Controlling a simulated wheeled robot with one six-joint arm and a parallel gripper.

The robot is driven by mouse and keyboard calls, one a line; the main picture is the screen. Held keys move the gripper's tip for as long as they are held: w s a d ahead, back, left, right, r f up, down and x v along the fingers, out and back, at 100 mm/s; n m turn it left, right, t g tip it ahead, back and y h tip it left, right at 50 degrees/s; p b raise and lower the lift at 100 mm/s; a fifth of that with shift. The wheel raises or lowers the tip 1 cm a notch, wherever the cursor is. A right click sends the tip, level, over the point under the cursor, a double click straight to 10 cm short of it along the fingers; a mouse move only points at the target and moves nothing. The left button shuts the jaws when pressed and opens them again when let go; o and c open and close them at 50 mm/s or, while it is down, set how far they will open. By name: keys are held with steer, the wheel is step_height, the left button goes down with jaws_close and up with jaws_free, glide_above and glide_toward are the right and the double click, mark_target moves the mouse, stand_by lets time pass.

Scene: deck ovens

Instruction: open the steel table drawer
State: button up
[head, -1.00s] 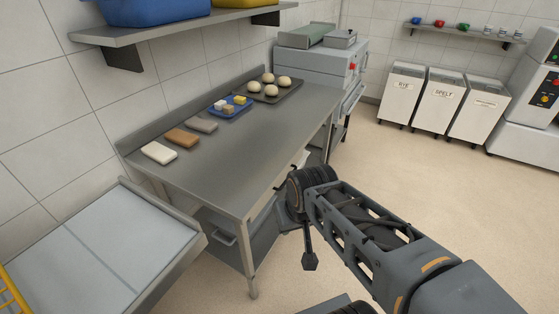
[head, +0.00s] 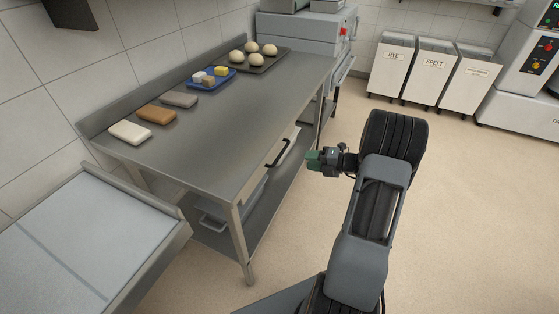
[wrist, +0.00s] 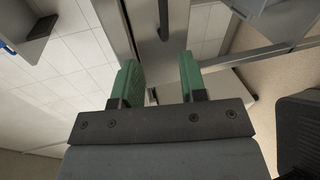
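The steel table (head: 225,130) stands against the wall at the left of the head view. Its drawer shows a dark bar handle (head: 278,154) on the long front side under the top; the drawer looks shut. The handle also appears in the wrist view (wrist: 164,18), upright in that picture, beyond the space between the fingers. My gripper (head: 314,160) is to the right of the handle, its green fingers pointing towards the table. In the wrist view the fingers (wrist: 160,75) are apart with nothing between them. The handle is not touched.
A lower shelf (head: 225,232) holds pale bins. A bench (head: 60,250) stands at front left. Floor right of my arm is clear.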

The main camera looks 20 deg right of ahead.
mark_target(280, 155)
steer(key=shift+m+t, duration=0.3)
steer(key=shift+m, duration=0.5)
steer(key=x, duration=0.8)
steer(key=d+f+b+x, duration=0.1)
steer(key=x, duration=0.4)
steer(key=shift+w, duration=0.5)
steer(key=shift+c, duration=0.2)
jaws_close()
